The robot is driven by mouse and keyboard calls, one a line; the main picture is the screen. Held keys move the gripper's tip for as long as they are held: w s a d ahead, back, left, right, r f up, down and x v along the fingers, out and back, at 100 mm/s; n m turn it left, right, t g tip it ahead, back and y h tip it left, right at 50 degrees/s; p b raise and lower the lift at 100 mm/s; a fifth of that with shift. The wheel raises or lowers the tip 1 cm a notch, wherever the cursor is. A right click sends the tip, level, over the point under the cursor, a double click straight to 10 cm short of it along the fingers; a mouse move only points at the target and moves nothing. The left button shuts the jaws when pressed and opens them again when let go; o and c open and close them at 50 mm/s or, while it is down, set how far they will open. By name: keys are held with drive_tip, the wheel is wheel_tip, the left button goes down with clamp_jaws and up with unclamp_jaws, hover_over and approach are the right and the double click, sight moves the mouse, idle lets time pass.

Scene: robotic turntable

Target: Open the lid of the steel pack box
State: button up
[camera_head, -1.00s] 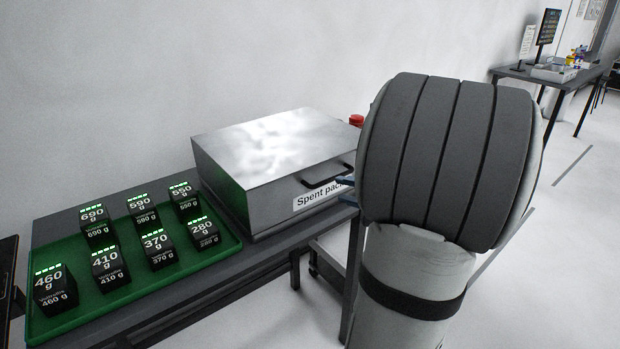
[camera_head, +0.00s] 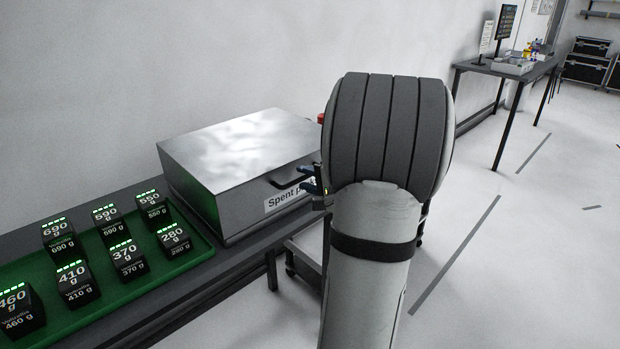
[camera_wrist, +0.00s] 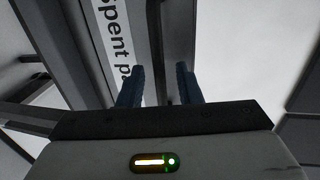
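The steel pack box (camera_head: 210,205) stands on the bench with its flat lid (camera_head: 240,145) shut. A black handle (camera_head: 286,182) is on the front, above a white label reading "Spent p…", partly hidden by my arm. My gripper (camera_head: 311,179) is at the right end of the handle, in front of the box. In the wrist view, the blue fingers of my gripper (camera_wrist: 160,82) are apart. The label (camera_wrist: 120,40) shows beyond them, and a dark bar (camera_wrist: 154,40) runs between them. I cannot tell whether the fingers touch the handle.
A green tray (camera_head: 190,275) with several black weight-marked packs (camera_head: 125,260) lies left of the box. A red button (camera_head: 321,118) shows behind the box at right. A far table (camera_head: 500,68) stands at the back right. Floor (camera_head: 520,260) to the right is clear.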

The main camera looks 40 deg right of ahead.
drive_tip(key=shift+c, duration=0.4)
clamp_jaws()
